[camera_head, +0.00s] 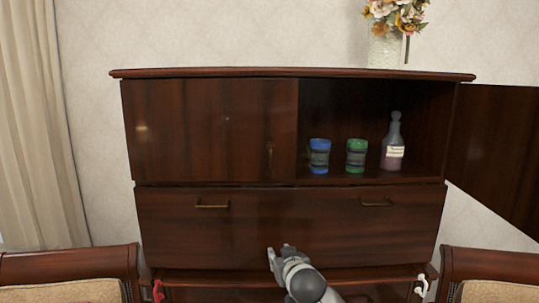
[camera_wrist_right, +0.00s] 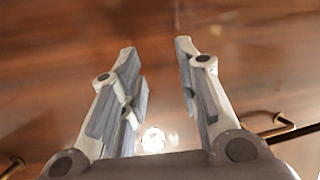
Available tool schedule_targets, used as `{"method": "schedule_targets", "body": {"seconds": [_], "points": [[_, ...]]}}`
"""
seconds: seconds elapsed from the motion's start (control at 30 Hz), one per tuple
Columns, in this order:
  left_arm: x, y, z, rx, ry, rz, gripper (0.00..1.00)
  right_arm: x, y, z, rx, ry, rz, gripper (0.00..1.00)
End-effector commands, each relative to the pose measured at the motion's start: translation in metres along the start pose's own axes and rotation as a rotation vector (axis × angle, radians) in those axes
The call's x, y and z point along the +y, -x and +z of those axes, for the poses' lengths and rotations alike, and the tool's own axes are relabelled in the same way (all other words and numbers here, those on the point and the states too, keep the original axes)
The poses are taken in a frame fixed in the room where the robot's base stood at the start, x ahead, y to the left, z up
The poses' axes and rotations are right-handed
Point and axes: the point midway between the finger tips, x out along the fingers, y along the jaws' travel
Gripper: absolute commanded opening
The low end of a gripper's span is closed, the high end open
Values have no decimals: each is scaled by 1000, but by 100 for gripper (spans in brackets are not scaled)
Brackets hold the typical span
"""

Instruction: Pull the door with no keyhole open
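The dark wooden cabinet (camera_head: 290,225) has two upper doors. The right door (camera_head: 495,145) stands swung wide open to the right. My right gripper (camera_head: 282,250) is in front of the lower cabinet, below the left door's handle. In the right wrist view the right gripper (camera_wrist_right: 158,75) has its fingers apart with nothing between them, facing glossy brown wood. My left gripper is not in view.
The open compartment holds a blue jar (camera_head: 319,156), a green jar (camera_head: 356,156) and a bottle (camera_head: 393,145). A wide drawer (camera_head: 290,215) with brass handles lies below. Chairs (camera_head: 70,268) (camera_head: 490,268) flank the front. A flower vase (camera_head: 386,50) stands on top.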

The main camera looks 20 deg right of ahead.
Motion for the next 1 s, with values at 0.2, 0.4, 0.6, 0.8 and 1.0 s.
{"method": "schedule_targets", "body": {"seconds": [0.2, 0.4, 0.6, 0.8, 1.0], "points": [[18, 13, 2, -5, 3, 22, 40, 1, 99, -181, 266, -60, 10, 30], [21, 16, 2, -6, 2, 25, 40, 1, 143, -229, 356, -87, 9, 30], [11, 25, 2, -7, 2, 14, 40, 1, 132, -239, 360, -90, 10, 30], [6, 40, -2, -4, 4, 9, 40, 2, 103, -251, 360, -90, 11, 30], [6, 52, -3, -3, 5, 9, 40, 3, 76, -262, 360, -89, 10, 30]]}}
